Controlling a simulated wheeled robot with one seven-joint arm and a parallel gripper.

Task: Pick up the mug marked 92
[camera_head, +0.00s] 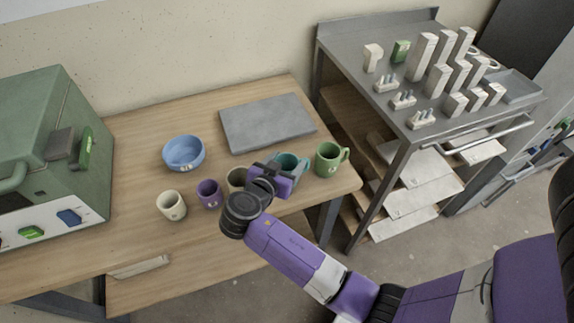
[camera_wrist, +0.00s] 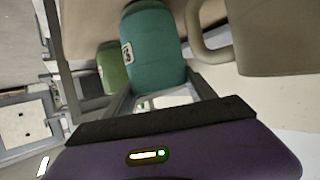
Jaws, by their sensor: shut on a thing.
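A teal mug (camera_head: 292,161) stands in the row of mugs near the right end of the wooden table. In the wrist view the teal mug (camera_wrist: 155,48) sits between the fingers of my gripper (camera_wrist: 160,82), which is shut on it. It has a white label whose number is too small to read. My gripper (camera_head: 276,178) covers part of the mug in the head view, so I cannot tell whether it touches the table. A green mug (camera_head: 328,160) is to its right and a beige mug (camera_head: 235,178) to its left, partly hidden by my wrist.
A purple mug (camera_head: 209,194) and a cream mug (camera_head: 171,206) stand further left. A blue bowl (camera_head: 184,153) and a grey slab (camera_head: 267,124) lie behind. A green kiln-like box (camera_head: 45,140) is at left. A metal table (camera_head: 400,110) with blocks stands at right.

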